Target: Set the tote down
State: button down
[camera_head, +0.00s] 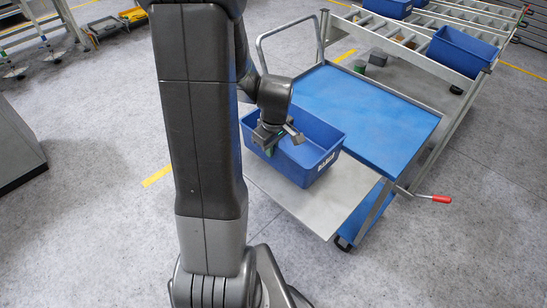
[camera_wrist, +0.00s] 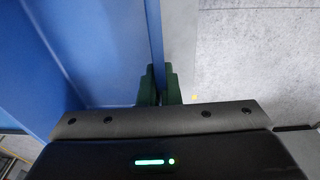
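The blue tote (camera_head: 318,158) with a white label on its front right side is in the middle of the head view. It is by the cart's blue top and over a grey metal plate (camera_head: 300,202). I cannot tell whether its base touches the plate. My gripper (camera_head: 268,142) is at the tote's left wall. In the wrist view its green fingers (camera_wrist: 160,88) are on either side of the thin blue tote wall (camera_wrist: 156,40), closed on it. The tote looks empty where its inside shows; part is hidden by my arm.
The cart's blue top (camera_head: 365,110) is bare. A red-tipped lever (camera_head: 440,199) sticks out at its right corner. Behind it, a roller rack (camera_head: 420,50) carries other blue totes (camera_head: 460,50). Grey floor (camera_head: 450,250) is open at front right. A grey cabinet (camera_head: 15,145) stands at left.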

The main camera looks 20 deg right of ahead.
aim_at(271, 165)
jog(key=shift+f, duration=1.95)
jog(key=shift+f, duration=0.2)
jog(key=c, duration=1.6)
grip_release()
jog(key=shift+c, duration=0.2)
jog(key=shift+r, duration=0.1)
notch_tip(271, 165, up, 12)
jog(key=s, duration=0.1)
jog(key=shift+s, duration=0.25)
jog(key=shift+d, duration=0.1)
